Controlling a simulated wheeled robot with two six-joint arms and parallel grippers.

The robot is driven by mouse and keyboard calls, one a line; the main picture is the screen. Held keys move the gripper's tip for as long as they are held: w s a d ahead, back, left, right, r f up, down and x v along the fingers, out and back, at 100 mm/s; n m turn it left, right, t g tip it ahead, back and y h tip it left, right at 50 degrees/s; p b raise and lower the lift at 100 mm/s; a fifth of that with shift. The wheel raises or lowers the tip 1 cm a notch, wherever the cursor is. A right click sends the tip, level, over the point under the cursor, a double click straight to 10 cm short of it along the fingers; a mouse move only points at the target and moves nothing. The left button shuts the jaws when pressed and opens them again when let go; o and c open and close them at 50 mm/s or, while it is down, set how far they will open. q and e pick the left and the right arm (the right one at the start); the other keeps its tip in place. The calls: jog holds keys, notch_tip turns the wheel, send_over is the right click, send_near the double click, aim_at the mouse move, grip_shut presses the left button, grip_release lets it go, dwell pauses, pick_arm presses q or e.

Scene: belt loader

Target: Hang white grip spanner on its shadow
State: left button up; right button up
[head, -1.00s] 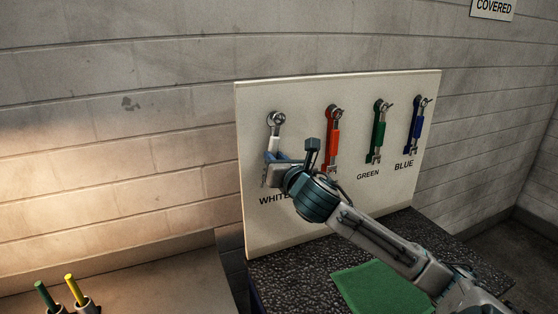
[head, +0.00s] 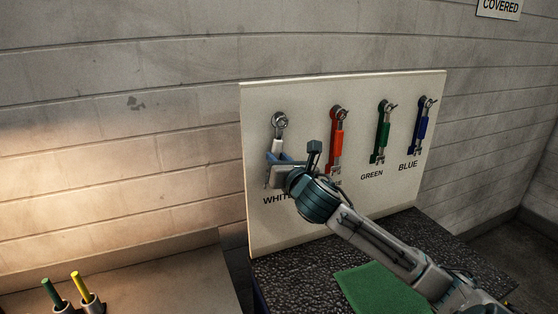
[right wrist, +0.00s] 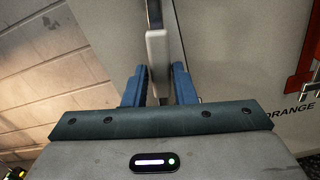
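The white grip spanner (head: 279,133) is upright at the left end of the pale tool board, over the WHITE label, with its ring head at a peg. Its shadow is hidden behind it, if there. My right gripper (head: 279,157) is at the lower part of the white grip. In the right wrist view the white grip (right wrist: 157,62) stands between the two blue fingers (right wrist: 159,84), with a narrow gap showing on the right side, so the fingers look slightly open around it. My left gripper is not in view.
The tool board (head: 310,215) also carries the orange (head: 337,135), green (head: 381,135) and blue (head: 421,128) spanners to the right. A green mat (head: 380,288) lies on the dark speckled bench top (head: 295,277). Two cups with a green and a yellow stick stand lower left.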

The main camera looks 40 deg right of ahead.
jog(key=o, duration=0.4)
jog(key=shift+c, duration=0.2)
jog(key=p+v, duration=0.4)
jog(key=v, duration=0.7)
dwell(0.4)
dwell(0.3)
